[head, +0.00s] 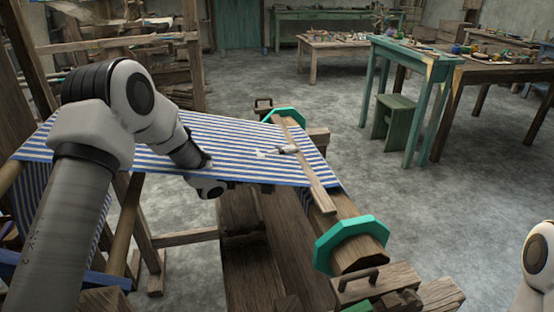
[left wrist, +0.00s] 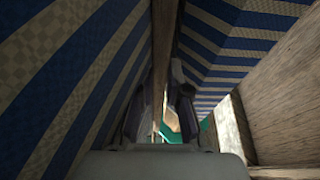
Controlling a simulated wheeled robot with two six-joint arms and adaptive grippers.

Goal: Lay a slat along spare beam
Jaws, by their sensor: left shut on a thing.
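The slat (head: 314,182) is a thin, flat wooden strip. In the head view it runs lengthwise along the beam (head: 347,208), over the striped cloth; I cannot tell whether it touches. The beam is a wooden roller with teal octagonal end plates. My left gripper (head: 291,149) is shut on the slat near its middle. Only small pale parts of the gripper show above the cloth; the rest is hidden under it. In the left wrist view, the slat (left wrist: 163,50) stands upright between the dark fingers (left wrist: 163,112). My right gripper is outside both views.
Blue-and-white striped cloth (head: 150,155) stretches from the left to the beam, with my left arm across it. Loom timbers lie below and in front. A wooden block with a dark handle (head: 358,281) sits by the near end plate (head: 345,243).

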